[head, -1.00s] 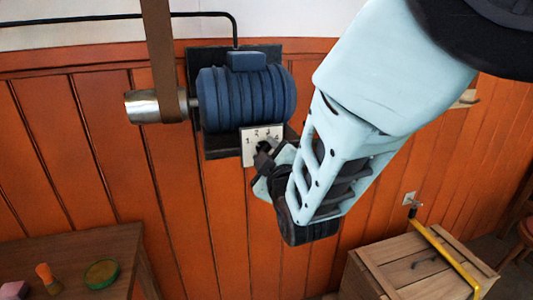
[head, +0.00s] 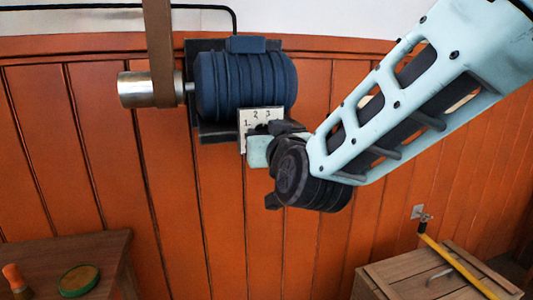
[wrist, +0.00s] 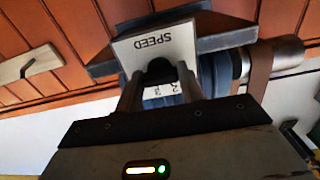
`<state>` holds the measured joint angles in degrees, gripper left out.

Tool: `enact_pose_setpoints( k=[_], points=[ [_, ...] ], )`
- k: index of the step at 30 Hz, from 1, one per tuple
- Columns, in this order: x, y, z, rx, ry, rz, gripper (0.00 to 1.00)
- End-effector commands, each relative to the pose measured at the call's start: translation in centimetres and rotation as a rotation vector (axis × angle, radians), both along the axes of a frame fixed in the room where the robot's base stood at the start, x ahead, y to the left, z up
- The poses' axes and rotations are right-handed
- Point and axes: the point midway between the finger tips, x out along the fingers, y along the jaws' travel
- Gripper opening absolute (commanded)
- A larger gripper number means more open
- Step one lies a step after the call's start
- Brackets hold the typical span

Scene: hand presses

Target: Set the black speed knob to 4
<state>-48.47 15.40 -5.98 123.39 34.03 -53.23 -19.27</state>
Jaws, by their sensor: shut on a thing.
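The speed plate (head: 246,120) is a white panel under the blue motor, with 1, 2 and 3 readable in the head view; the place of the 4 is covered by my gripper (head: 263,132). The plate (wrist: 155,47) also shows upside down in the wrist view, with the word SPEED and a few digits partly seen between the fingers. The black knob (wrist: 158,70) sits on the plate between the two fingers of my gripper (wrist: 158,80), which is shut on it. Which number the knob points to cannot be told.
The blue ribbed motor (head: 245,85) is on the wall above the plate, with a metal pulley (head: 150,89) and brown belt (head: 158,50) to its left. A wooden table (head: 75,255) is at lower left and a wooden crate (head: 400,275) at lower right.

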Motion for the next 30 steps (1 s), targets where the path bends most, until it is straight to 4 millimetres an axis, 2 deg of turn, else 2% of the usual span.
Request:
enact_pose_setpoints(
  k=[1, 21, 30],
  points=[
    [0.01, -0.06, -0.61, 0.044, 0.011, 0.0, 0.15],
    [-0.02, 0.0, -0.59, 0.65, 0.187, 0.0, 0.15],
    [-0.02, 0.03, -0.4, 0.862, 0.248, 0.001, 0.15]
  ],
)
